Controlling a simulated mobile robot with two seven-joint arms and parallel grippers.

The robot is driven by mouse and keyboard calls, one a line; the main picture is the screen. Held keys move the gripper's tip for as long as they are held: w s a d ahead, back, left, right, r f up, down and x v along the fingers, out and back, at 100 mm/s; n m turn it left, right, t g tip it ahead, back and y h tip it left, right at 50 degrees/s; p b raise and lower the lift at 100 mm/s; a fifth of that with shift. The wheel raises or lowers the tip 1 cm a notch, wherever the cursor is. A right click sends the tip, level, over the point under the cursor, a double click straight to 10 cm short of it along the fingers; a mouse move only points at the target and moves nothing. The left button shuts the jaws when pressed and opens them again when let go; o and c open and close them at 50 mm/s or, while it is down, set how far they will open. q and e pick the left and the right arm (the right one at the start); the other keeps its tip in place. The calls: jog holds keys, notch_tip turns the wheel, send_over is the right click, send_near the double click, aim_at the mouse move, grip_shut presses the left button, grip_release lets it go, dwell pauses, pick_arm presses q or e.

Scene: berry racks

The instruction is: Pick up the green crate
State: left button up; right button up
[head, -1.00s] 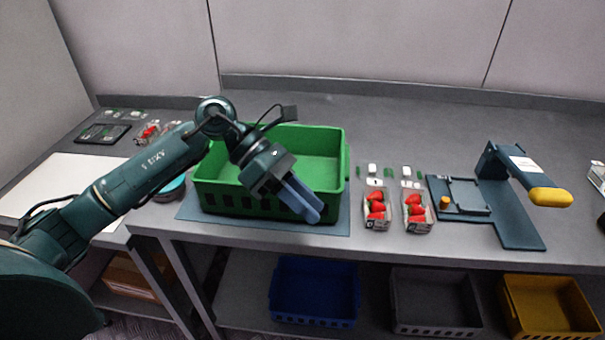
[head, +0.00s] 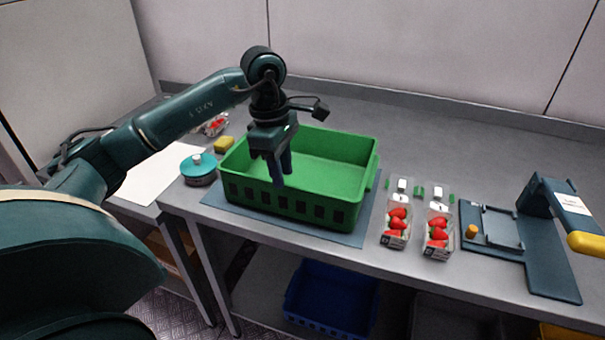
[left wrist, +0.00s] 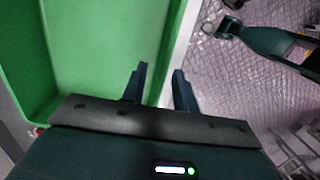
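The green crate (head: 350,180) is empty and upright on a blue-grey mat (head: 348,238) near the front edge of the grey table. My left gripper (head: 281,172) points down at the crate's front long wall, left of its middle. In the left wrist view my gripper's two fingers (left wrist: 159,88) are apart. The crate's wall (left wrist: 150,40) runs down toward the gap between them, with one finger on the inner side and one on the outer side. I cannot tell whether either finger touches the wall.
Two strawberry punnets (head: 396,228) stand right of the crate, with a blue press-like device (head: 540,230) with a yellow handle farther right. A blue crate (head: 330,295) is on the shelf below.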

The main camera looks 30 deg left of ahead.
pick_arm(q)
jog(key=p, duration=0.1)
send_over(285, 215)
notch_tip(285, 215, down, 6)
jog(key=shift+w+f, duration=0.1)
jog(key=shift+f, duration=0.1)
grip_shut()
jog(key=shift+r, duration=0.1)
dwell(0.4)
